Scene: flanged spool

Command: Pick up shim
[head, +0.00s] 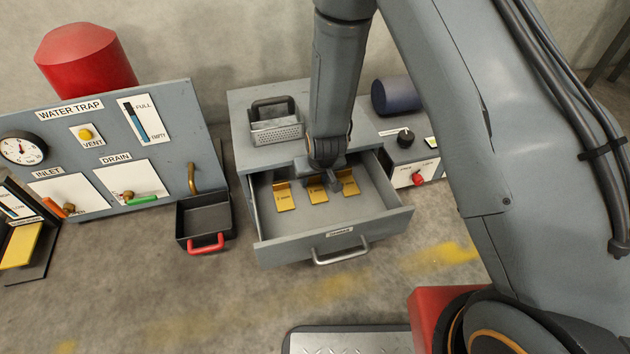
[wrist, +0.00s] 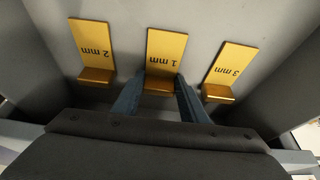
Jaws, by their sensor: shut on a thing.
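Three yellow shims lie in the open grey drawer (head: 262,232). In the wrist view they are marked 2 mm (wrist: 95,45), 1 mm (wrist: 166,48) and 3 mm (wrist: 232,62), left to right. Each has a raised tab at the near end. My gripper (wrist: 160,92) is shut on the tab of the 1 mm shim, with a finger on each side. In the head view my gripper (head: 325,178) reaches down into the drawer over the middle shim (head: 317,194) and partly covers it. I cannot tell whether the 1 mm shim touches the drawer floor.
A grey grater-like box (head: 275,130) with a handle stands on the cabinet top behind the drawer. A dark tray with a red handle (head: 206,243) is at the left, below the water trap panel (head: 100,140). A control box with a red knob (head: 417,178) is at the right.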

